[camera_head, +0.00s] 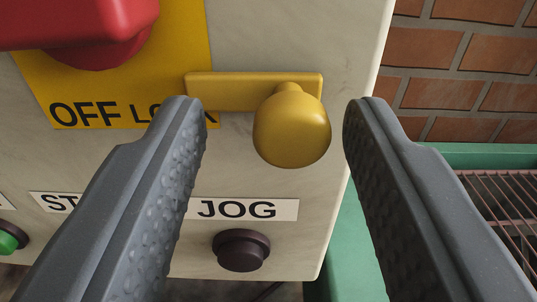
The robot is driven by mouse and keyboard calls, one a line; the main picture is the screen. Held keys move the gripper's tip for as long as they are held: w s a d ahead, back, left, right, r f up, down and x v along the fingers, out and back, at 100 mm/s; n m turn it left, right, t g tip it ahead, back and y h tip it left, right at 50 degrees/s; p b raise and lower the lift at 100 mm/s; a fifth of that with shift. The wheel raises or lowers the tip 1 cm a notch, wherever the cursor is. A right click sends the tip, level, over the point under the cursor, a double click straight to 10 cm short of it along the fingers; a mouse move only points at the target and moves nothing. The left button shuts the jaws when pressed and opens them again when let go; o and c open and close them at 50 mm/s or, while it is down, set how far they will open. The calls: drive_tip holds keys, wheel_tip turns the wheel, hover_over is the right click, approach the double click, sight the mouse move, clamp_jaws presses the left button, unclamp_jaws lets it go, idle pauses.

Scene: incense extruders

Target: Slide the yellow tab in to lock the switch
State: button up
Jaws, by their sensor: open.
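The yellow tab (230,91) is a flat horizontal bar on the pale control panel, with a round yellow knob (291,128) at its right part. The red switch handle (82,27) is at the upper left, over a yellow plate (187,34) lettered "OFF LO…", the rest hidden by a finger. The bar's left end overlaps the plate's right edge. My gripper (275,108) is open. Its two grey fingers stand on either side of the knob, with a gap on each side, and appear not to touch it.
Below is a dark button (241,250) under a "JOG" label (246,209). A green button (8,240) is at the lower left. The panel's right edge is near my right finger. Beyond it are a brick wall (450,50), a green frame (490,155) and a wire rack (507,200).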

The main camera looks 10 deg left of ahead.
drive_tip(key=b+v, duration=0.1)
drive_tip(key=v, duration=1.2)
drive_tip(key=shift+s, duration=0.3)
drive_tip(key=shift+d, duration=0.1)
